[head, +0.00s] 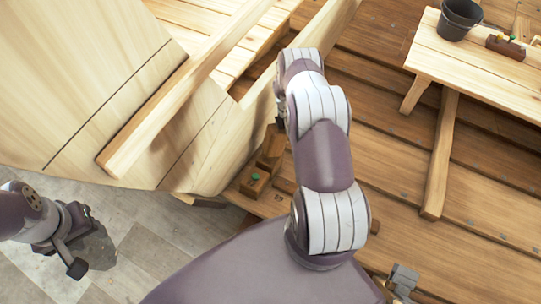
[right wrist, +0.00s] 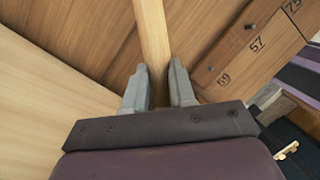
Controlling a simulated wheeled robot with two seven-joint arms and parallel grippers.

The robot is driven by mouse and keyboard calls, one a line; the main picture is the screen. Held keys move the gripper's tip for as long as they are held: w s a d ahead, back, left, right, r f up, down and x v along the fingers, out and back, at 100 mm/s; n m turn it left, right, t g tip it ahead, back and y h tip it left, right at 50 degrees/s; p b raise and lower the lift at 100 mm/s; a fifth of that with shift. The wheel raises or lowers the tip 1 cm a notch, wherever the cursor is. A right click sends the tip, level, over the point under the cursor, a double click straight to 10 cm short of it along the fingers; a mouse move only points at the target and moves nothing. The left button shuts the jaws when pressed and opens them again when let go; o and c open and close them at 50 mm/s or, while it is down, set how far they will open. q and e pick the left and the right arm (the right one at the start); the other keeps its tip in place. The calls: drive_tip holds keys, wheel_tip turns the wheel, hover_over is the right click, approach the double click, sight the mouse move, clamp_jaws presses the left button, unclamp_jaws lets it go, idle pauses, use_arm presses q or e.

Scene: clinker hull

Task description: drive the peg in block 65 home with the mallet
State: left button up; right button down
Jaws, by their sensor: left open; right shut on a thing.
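In the right wrist view, my right gripper (right wrist: 158,88) is shut on a pale wooden handle (right wrist: 152,40), which runs up out of the frame. No mallet head shows. In the head view, my right arm reaches up the middle, and its gripper is hidden. Just left of that arm, a brown block (head: 255,181) with a green-topped peg sits at the edge of the planking. Another brown block (head: 272,148) is behind it, partly covered by the arm. I cannot read 65 on either. My left gripper (head: 88,242) is open and empty over the grey floor at the lower left.
The pale hull side (head: 75,70) with a long batten (head: 160,115) fills the upper left. Numbered brown wood (right wrist: 245,62) shows 59, 57 and 75.

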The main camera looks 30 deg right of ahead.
wheel_tip(320, 180, up, 8)
drive_tip(key=w+d+h+b, duration=0.1)
drive_tip(key=w+d+b, duration=0.1)
drive_tip(key=shift+r, duration=0.25)
drive_tip(key=shift+d, duration=0.1)
drive_tip(key=f, duration=0.2)
drive_tip(key=s+a+f, duration=0.1)
drive_tip(key=f, duration=0.2)
drive_tip(key=a+f, duration=0.1)
drive_tip(key=f, duration=0.2)
drive_tip(key=shift+s+a, duration=0.2)
drive_tip(key=shift+s, duration=0.15)
wheel_tip(320, 180, up, 8)
drive_tip(key=w+d, duration=0.1)
drive_tip(key=d, duration=0.1)
drive_tip(key=shift+w+d, duration=0.15)
drive_tip(key=shift+w, duration=0.15)
drive_tip(key=shift+d, duration=0.1)
